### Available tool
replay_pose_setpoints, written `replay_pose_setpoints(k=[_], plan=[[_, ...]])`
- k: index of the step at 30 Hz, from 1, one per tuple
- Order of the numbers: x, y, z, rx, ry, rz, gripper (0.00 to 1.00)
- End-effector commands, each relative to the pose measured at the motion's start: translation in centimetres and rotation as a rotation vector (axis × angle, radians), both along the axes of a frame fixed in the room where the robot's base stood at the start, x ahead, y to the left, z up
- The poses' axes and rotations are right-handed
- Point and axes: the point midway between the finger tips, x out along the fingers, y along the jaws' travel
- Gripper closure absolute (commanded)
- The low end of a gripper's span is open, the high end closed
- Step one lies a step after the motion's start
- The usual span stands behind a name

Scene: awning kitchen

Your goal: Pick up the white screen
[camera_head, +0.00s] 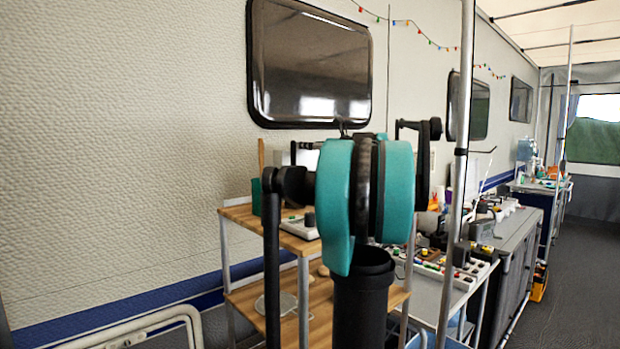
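I cannot make out the white screen for certain. A small flat white item (297,229) with a dark knob-like part lies on the upper wooden shelf (240,213), left of my arm. A paler white shape (308,158) stands farther back at that shelf, mostly hidden behind my arm. My teal and black arm fills the middle of the view and covers much of the shelf. I cannot make out my gripper's fingertips.
A lower wooden shelf (322,296) holds a round grey item. To the right are a white table (432,312) with coloured small parts and a grey cabinet (513,255). A metal pole (461,170) stands before them. Open grey floor (575,290) lies at the far right.

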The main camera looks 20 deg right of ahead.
Motion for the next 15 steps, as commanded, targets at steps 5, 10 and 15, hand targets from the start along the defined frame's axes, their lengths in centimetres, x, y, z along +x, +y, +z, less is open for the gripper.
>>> replay_pose_setpoints(k=[5, 10, 15], plan=[[0.8, 0.3, 0.0, 0.0, 0.0, -0.001, 0.33], [0.76, 0.28, 0.0, 0.0, 0.0, -0.001, 0.39], [0.76, 0.26, 0.0, 0.0, 0.0, -0.001, 0.6]])
